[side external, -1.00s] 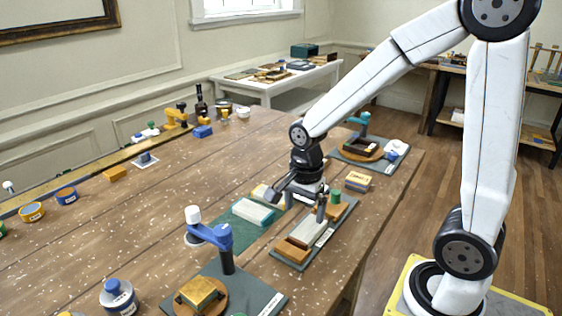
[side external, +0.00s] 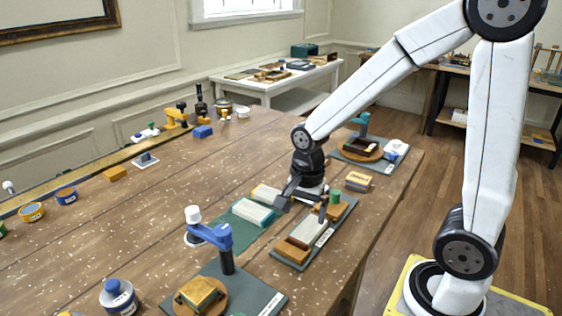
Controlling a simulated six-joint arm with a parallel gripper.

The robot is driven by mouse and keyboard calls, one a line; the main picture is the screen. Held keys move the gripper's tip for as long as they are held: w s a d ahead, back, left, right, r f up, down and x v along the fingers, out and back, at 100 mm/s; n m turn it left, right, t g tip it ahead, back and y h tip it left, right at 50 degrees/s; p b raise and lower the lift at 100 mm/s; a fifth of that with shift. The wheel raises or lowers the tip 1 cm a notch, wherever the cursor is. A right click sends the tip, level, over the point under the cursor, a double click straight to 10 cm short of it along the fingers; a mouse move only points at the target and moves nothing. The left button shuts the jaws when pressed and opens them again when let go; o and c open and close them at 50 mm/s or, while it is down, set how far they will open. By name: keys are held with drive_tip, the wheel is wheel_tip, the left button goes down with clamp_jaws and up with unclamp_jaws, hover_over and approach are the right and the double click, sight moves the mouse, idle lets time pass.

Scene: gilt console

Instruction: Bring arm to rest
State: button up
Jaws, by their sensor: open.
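My gripper (side external: 303,207) hangs from the white and black arm over the middle right of the wooden table (side external: 150,215). Its jaws are open and point down. They are just above a grey tray (side external: 332,226) with wooden blocks and a green-topped piece (side external: 335,196). I see nothing held between the fingers. The gripper partly hides the back of that tray, and I cannot tell whether a fingertip touches anything there.
A green mat with a pale block (side external: 253,211) lies left of the gripper. A blue clamp-like stand (side external: 222,237) rises in front. A teal stand (side external: 361,130) and a yellow block (side external: 358,181) are behind and right. The table's middle left is clear.

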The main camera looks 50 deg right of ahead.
drive_tip(key=n, duration=0.4)
drive_tip(key=shift+s+a+f+t, duration=0.25)
drive_tip(key=shift+a+f+t, duration=0.05)
drive_tip(key=shift+a+f, duration=0.1)
drive_tip(key=n, duration=0.4)
drive_tip(key=shift+s+a+f+n+t, duration=0.3)
drive_tip(key=shift+a+f+n, duration=0.1)
drive_tip(key=n, duration=0.4)
drive_tip(key=s+a+f+n+t, duration=0.1)
drive_tip(key=n, duration=0.2)
